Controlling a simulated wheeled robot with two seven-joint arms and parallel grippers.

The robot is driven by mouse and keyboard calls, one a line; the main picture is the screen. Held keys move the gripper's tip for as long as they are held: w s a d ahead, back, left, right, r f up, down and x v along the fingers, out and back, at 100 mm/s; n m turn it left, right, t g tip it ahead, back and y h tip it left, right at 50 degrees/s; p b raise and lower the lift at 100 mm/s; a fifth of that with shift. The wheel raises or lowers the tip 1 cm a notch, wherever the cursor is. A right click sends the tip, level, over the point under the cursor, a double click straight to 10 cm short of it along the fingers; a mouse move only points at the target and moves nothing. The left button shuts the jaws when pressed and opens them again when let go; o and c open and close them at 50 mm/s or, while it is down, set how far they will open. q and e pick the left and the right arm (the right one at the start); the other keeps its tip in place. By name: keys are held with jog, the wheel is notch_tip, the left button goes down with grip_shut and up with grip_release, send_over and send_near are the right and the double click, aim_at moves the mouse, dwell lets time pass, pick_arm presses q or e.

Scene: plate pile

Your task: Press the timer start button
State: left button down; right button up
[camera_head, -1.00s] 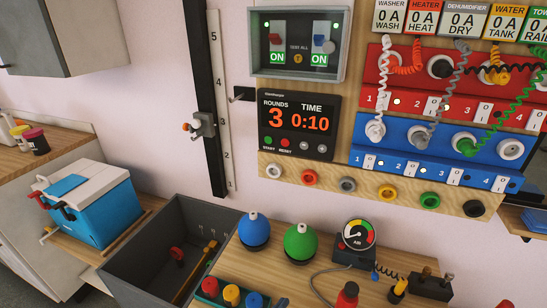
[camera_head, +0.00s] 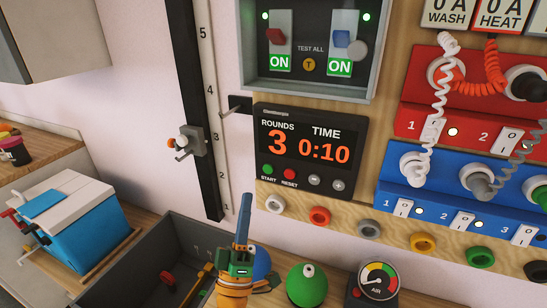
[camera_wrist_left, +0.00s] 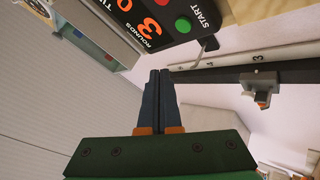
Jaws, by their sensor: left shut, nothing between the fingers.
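The black timer (camera_head: 308,150) on the wooden wall board shows ROUNDS 3 and TIME 0:10. Its green START button (camera_head: 267,169) sits at the lower left, beside a red RESET button (camera_head: 289,174) and two grey buttons. My left gripper (camera_head: 246,198) is shut and empty, its blue fingers pointing up, below and left of the START button and apart from it in the picture. In the left wrist view the shut fingertips (camera_wrist_left: 160,75) show below the timer, with the green START button (camera_wrist_left: 183,25) above and to the right of them. My right gripper is not in view.
A hook (camera_head: 236,106) sticks out left of the timer, close to a black vertical rail (camera_head: 205,130) with a slider. Coloured sockets (camera_head: 320,215) line the board below the timer. A grey bin (camera_head: 100,270), a green dome (camera_head: 306,285) and a gauge (camera_head: 378,280) stand below.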

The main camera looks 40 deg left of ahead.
aim_at(268, 169)
pick_arm(q)
jog(key=w+a+b, duration=0.1)
jog(key=w+b, duration=0.2)
jog(key=w, duration=0.3)
jog(key=shift+w+a+r+b, duration=0.25)
jog(key=shift+r+b, duration=0.1)
jog(key=shift+r, duration=0.1)
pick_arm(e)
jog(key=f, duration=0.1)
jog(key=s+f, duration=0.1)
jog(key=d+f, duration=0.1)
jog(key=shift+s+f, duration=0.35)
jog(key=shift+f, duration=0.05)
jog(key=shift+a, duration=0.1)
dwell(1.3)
pick_arm(q)
jog(key=shift+w+a, duration=0.1)
jog(key=shift+w, duration=0.3)
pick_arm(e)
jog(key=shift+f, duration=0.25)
